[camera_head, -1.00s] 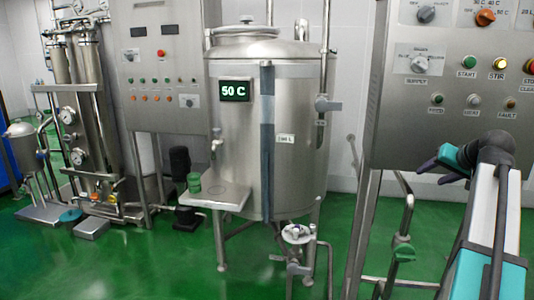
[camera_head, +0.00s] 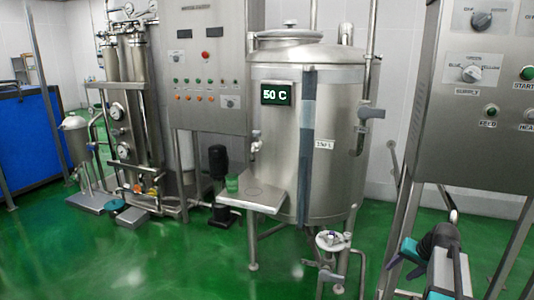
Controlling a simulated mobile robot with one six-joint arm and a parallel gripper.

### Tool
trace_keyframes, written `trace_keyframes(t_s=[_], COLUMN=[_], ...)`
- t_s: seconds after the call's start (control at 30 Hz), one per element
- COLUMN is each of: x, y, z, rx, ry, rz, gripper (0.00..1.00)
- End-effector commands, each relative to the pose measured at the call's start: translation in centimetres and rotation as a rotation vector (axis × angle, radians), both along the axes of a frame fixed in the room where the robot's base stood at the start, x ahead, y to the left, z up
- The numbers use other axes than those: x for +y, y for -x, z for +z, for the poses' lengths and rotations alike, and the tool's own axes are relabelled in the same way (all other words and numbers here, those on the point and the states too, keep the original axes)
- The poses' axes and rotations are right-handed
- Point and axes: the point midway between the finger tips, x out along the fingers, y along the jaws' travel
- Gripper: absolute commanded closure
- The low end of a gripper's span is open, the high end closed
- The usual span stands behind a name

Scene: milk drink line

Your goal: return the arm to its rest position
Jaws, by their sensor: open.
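My gripper (camera_head: 402,266) is at the lower right of the head camera view, with its dark and teal fingers pointing left. It is open, and I see nothing between the fingers. My arm runs down from it to the bottom edge, so most of the arm is out of view. The gripper is in front of the right control panel's legs, below the panel, and looks apart from them.
The steel tank (camera_head: 335,150) with a 50 C display (camera_head: 277,94) stands at centre. The right control panel (camera_head: 475,140) stands near my arm. Green floor (camera_head: 200,265) is clear at front left.

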Motion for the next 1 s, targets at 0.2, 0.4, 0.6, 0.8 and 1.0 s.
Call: trace_keyframes(t_s=[0.2, 0.4, 0.6, 0.8, 1.0], x=[5.0, 9.3, 13.4, 17.3, 20.7], y=[1.6, 3.8, 6.7, 10.3, 14.5], z=[-6.3, -11.6, -16.4, -20.7, -24.6], rx=[0.097, 0.184, 0.271, 0.359, 0.446], ry=[-0.015, -0.02, -0.019, -0.013, -0.002], rz=[0.053, 0.101, 0.153, 0.206, 0.259], gripper=[0.49, 0.49, 0.49, 0.49, 0.49])
